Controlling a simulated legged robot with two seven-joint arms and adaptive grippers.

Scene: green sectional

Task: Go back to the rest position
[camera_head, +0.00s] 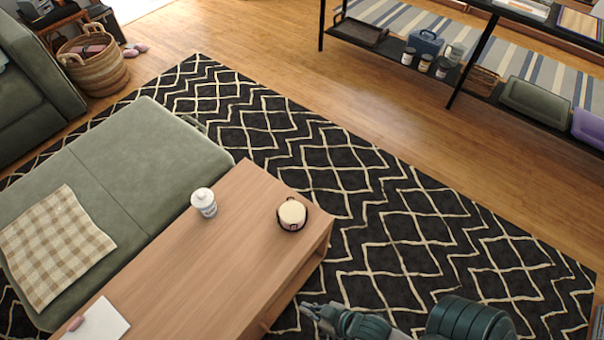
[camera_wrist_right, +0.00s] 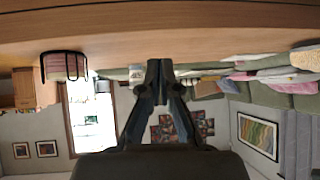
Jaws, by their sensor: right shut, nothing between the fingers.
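My right gripper (camera_head: 310,309) is at the bottom of the head view, beside the right edge of the wooden coffee table (camera_head: 228,240) and over the patterned rug. In the right wrist view its fingers (camera_wrist_right: 159,70) are together with nothing between them. That view is upside down, with the table (camera_wrist_right: 200,40) across its top. My left gripper is not in view.
A cream candle in a dark holder (camera_head: 292,214) and a white lidded jar (camera_head: 204,202) stand on the table. A green sectional seat (camera_head: 130,170) with a checked cloth (camera_head: 55,245) adjoins it. A shelf (camera_head: 465,85) stands behind. The rug (camera_head: 400,210) is clear.

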